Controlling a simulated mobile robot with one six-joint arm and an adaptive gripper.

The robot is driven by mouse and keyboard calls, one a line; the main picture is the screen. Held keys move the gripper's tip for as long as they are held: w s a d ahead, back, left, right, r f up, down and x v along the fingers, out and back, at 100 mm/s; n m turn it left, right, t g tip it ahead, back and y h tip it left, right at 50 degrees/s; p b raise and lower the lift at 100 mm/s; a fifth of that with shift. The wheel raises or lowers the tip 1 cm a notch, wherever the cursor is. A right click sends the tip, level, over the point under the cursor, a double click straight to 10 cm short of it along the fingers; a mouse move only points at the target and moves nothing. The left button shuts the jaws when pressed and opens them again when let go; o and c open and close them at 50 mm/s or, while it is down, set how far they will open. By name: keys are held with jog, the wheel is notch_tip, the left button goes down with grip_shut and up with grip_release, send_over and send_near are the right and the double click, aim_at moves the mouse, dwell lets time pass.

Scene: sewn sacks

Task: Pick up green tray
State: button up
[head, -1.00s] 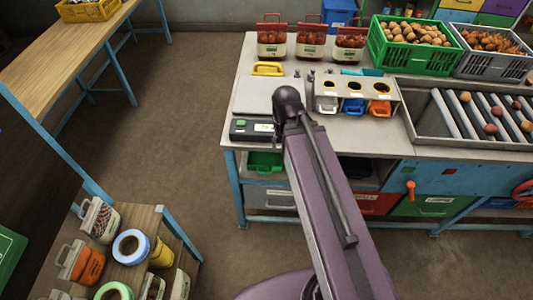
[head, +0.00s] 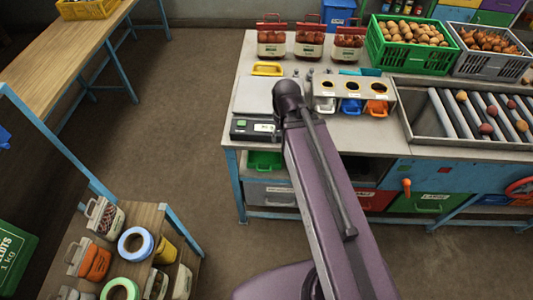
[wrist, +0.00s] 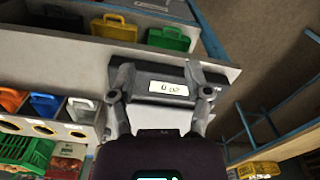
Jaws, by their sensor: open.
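The green tray (head: 265,160) sits in the shelf space under the bench's front left corner, below the bench top. It also shows in the wrist view (wrist: 168,38), upside down, beside a yellow tray (wrist: 115,27). My gripper (wrist: 158,72) is open and empty, its two fingers spread in front of the scale's display (wrist: 172,88). The green tray lies beyond the fingertips, apart from them. In the head view my arm hides the gripper.
The scale plate (head: 268,95) and a dispenser with small white, blue and orange trays (head: 377,107) stand on the bench. A grey drawer (head: 270,194) lies under the green tray. A low shelf with tape rolls (head: 135,244) stands at lower left. Floor between is clear.

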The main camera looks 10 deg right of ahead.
dwell(0.3)
jog(key=shift+c, duration=1.1)
notch_tip(320, 180, down, 6)
jog(key=b, duration=0.5)
jog(key=shift+r+b, duration=0.1)
jog(key=shift+b, duration=0.25)
